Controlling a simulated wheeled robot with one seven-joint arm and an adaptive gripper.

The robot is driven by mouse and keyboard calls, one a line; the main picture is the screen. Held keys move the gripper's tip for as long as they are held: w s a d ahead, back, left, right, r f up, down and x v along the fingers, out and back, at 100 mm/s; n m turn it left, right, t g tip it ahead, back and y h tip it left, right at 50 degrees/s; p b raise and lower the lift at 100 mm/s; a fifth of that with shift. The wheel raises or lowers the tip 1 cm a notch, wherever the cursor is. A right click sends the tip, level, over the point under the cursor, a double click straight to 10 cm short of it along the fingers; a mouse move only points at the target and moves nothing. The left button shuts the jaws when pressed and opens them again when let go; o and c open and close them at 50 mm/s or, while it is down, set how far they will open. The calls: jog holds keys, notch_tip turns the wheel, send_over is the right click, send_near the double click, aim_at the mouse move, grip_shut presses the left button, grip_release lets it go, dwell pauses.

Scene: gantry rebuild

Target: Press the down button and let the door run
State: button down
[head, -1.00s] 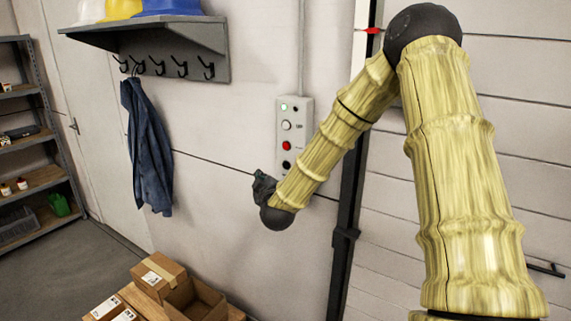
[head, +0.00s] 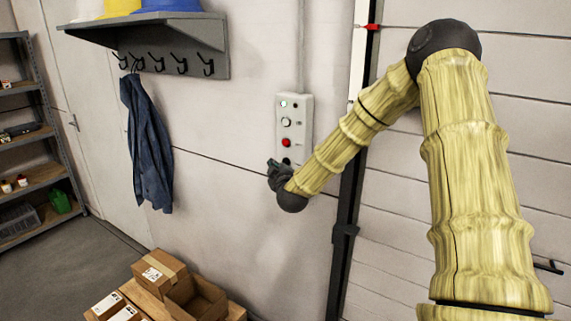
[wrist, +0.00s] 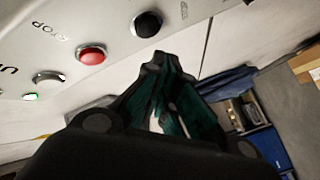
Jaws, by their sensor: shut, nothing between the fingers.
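The control box (head: 307,118) is mounted on the wall left of the door rail. It has a lit green lamp (head: 283,104), a pale button (head: 286,122), a red button (head: 286,142) and a black button (head: 286,161) lowest. In the wrist view the black button (wrist: 147,24) is just beyond my fingertips, the red button (wrist: 92,54) to its left. My gripper (wrist: 158,62) is shut and empty, close below the black button; I see no clear contact. In the head view my gripper (head: 273,164) is beside the box's lower end. The slatted door (head: 400,240) spans the right side.
A dark vertical rail (head: 343,230) and a white strip with a red pointer (head: 372,26) edge the door. Cardboard boxes (head: 160,272) stand below. A blue coat (head: 147,145) hangs from a hook shelf (head: 160,35); shelving (head: 40,120) is at far left.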

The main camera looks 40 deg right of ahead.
jog(key=shift+w+d, duration=0.3)
jog(key=shift+d, duration=0.4)
